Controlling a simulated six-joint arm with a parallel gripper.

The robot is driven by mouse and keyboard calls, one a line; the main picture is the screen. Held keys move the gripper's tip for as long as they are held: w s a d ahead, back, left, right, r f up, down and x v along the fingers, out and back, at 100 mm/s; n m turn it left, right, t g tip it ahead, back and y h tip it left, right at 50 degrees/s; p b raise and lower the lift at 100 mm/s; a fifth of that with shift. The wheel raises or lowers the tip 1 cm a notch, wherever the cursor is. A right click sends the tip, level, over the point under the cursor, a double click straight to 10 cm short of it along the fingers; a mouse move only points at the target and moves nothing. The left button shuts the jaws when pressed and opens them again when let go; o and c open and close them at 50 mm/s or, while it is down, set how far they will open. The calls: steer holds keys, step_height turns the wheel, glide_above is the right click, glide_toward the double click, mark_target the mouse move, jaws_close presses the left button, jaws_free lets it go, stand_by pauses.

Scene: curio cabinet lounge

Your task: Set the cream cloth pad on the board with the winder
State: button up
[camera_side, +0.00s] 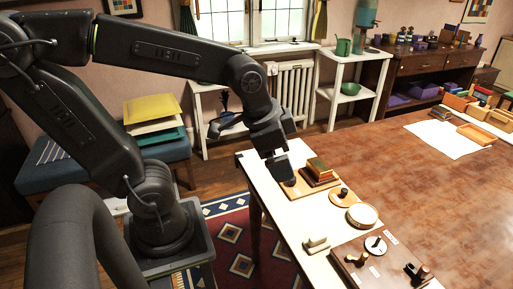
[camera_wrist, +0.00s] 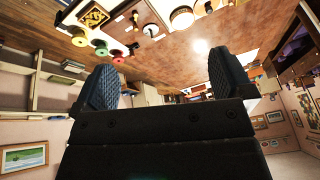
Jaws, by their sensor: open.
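My gripper (camera_side: 279,168) hangs over the near left end of the table, close to the light wooden board with small books (camera_side: 318,170). In the wrist view my gripper (camera_wrist: 165,88) has its two dark fingers wide apart with nothing between them. A small cream piece (camera_side: 317,244), possibly the cloth pad, lies on the white strip left of a dark brown board (camera_side: 345,243). That board carries a white disc with a black piece (camera_side: 375,245), dark knobbed parts and white labels. I cannot tell which part is the winder. My gripper is apart from the cream piece and dark board.
A round cream dish (camera_side: 362,215) and a wooden disc with a black knob (camera_side: 342,198) stand between the wooden board and dark board. White paper (camera_side: 446,138) and wooden trays (camera_side: 478,134) lie at the far side. The table's middle is clear.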

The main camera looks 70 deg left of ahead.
steer(key=s+n, duration=0.1)
steer(key=s+r+n, duration=0.1)
steer(key=s, duration=0.1)
steer(key=s+n+t, duration=0.1)
steer(key=n, duration=0.1)
steer(key=shift+s+a+r, duration=0.2)
steer(key=shift+s+r, duration=0.1)
steer(key=shift+r, duration=0.05)
